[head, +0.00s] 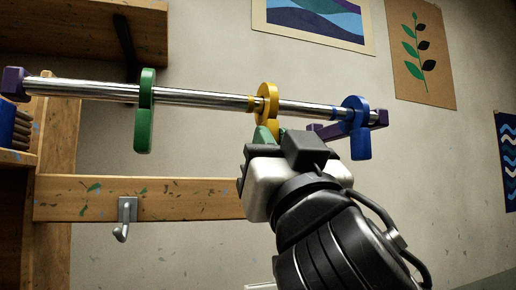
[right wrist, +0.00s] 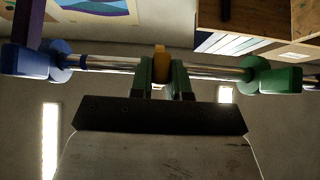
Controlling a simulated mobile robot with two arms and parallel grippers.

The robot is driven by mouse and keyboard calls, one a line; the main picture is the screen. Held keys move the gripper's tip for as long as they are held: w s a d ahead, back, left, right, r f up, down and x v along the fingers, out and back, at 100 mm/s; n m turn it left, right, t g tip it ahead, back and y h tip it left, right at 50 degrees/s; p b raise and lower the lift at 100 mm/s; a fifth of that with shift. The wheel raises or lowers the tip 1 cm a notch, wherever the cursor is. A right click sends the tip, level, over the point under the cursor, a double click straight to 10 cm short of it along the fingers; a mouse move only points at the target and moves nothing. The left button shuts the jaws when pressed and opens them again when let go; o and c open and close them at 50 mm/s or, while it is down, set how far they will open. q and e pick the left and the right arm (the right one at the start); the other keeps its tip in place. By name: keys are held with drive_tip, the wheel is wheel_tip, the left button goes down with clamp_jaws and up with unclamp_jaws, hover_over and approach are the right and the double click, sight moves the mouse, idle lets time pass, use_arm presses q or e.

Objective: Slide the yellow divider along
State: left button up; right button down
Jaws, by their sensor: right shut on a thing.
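The yellow divider (head: 267,103) hangs on a shiny metal rod (head: 200,97), between a green divider (head: 146,110) on the left and a blue divider (head: 358,127) on the right. My right gripper (head: 266,134) is just below the rod, shut on the yellow divider's lower part, which its fingers mostly hide. In the right wrist view, the yellow divider (right wrist: 160,60) stands between the two green finger pads (right wrist: 161,78). There the blue divider (right wrist: 40,62) is on the left and the green one (right wrist: 262,78) on the right. My left gripper is not in view.
Purple end pieces (head: 14,84) cap the rod. A wooden rail (head: 140,198) with a metal hook (head: 125,218) runs below it. A wooden shelf (head: 90,30) is above left. The rod is bare between the yellow and green dividers, with a shorter gap to the blue.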

drive_tip(key=shift+w+d+f, duration=0.15)
drive_tip(key=shift+w+d, duration=0.15)
drive_tip(key=shift+d, duration=0.45)
drive_tip(key=c, duration=1)
unclamp_jaws()
drive_tip(key=shift+d, duration=0.15)
drive_tip(key=b+v, duration=0.6)
drive_tip(key=v, duration=0.4)
drive_tip(key=shift+s+d+f, duration=0.15)
drive_tip(key=shift+s+f, duration=0.05)
drive_tip(key=shift+s, duration=0.1)
